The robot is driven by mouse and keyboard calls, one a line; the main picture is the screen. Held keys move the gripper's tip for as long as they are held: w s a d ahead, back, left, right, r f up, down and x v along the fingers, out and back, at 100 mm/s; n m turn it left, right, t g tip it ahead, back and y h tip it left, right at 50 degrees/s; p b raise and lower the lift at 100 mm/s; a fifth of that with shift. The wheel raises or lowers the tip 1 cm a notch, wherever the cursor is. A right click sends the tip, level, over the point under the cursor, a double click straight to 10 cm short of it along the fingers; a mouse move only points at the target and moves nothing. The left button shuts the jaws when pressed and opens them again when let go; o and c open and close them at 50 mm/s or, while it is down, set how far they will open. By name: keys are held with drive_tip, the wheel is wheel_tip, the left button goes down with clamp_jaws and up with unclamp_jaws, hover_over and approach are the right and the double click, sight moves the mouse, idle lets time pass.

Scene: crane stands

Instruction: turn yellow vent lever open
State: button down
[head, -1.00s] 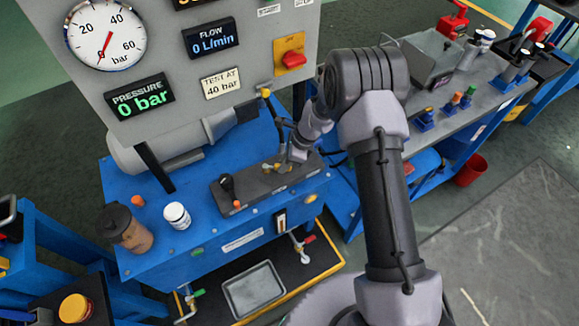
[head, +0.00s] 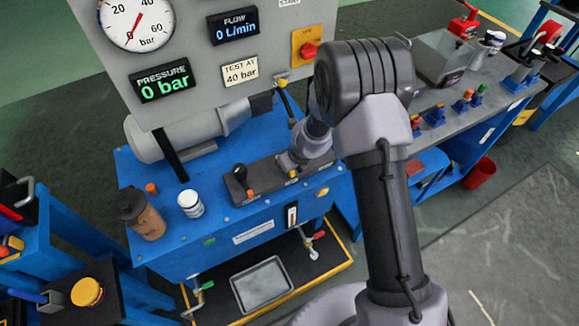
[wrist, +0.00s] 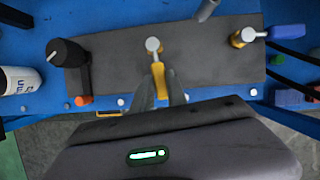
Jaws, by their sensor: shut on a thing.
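A yellow lever (wrist: 158,78) with a round silver pivot stands at the middle of a dark valve block (wrist: 110,50). It points toward my gripper (wrist: 162,92), and its handle lies between my two grey fingers. My gripper is shut on this lever. In the head view my gripper (head: 290,165) is over the right part of the valve block (head: 262,176), and my wrist hides most of the lever. A second yellow lever (wrist: 247,36) with a silver pivot sits at the block's right end, apart from my fingers. No label tells which one is the vent.
A black knob lever (head: 240,173) stands on the block's left part. The pressure display (head: 163,81) reads 0 bar. Black hoses run right of the block.

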drive_tip(key=shift+s+a+m+h, duration=0.15)
drive_tip(key=shift+a+m+h, duration=0.2)
drive_tip(key=shift+m, duration=0.25)
drive_tip(key=c, duration=1.3)
unclamp_jaws()
drive_tip(key=shift+a, duration=0.1)
drive_tip(key=p+v, duration=0.8)
drive_tip(key=v, duration=0.9)
drive_tip(key=shift+s+r+p, duration=0.2)
drive_tip(key=shift+s+p, duration=0.1)
